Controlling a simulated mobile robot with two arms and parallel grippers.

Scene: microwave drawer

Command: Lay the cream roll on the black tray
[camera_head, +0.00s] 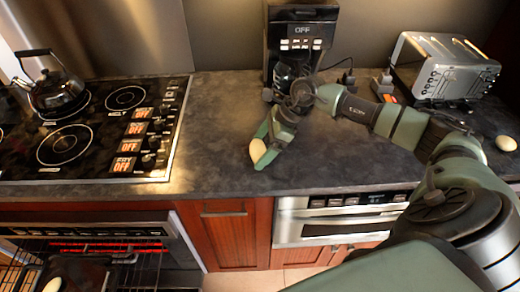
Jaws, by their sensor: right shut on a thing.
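My right gripper (268,150) is shut on a cream roll (258,151) and holds it over the front part of the dark counter. I cannot tell how far above the counter the roll is. A black tray (92,273) shows at the lower left, in the open oven. Another cream roll (53,285) lies at or on the tray's left side, partly cut off by the picture's lower edge. A further cream roll (506,143) sits on the counter at the far right. My left gripper is not in view.
A stovetop (95,140) with a kettle (57,88) covers the counter's left. A coffee maker (300,40) and a toaster (440,68) stand at the back. The oven's rack (150,268) shows below the stovetop. The counter (225,130) between stove and gripper is clear.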

